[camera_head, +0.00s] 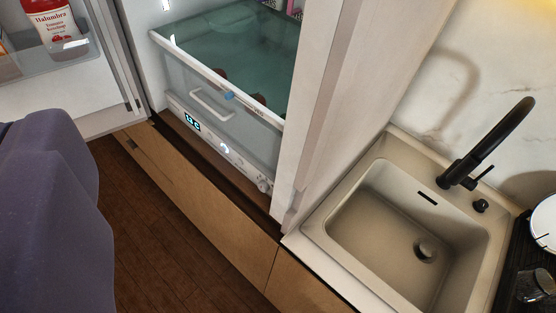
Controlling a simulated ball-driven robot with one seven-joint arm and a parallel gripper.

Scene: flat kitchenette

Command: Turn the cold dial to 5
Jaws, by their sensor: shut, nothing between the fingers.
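The open fridge has a control strip (210,141) low down, under its clear drawer. The strip carries a small lit display (192,121), a bright round spot (225,149) and a knob-like dial (263,186) at its right end. These are small and tilted in the view. I cannot tell for sure which is the cold dial, and I cannot read its setting. My gripper is not in view.
The clear drawer (212,102) sits above the strip. A dark purple rounded form (45,200) fills the left edge. A sink (400,235) is at right. Wooden floor (150,240) lies clear below.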

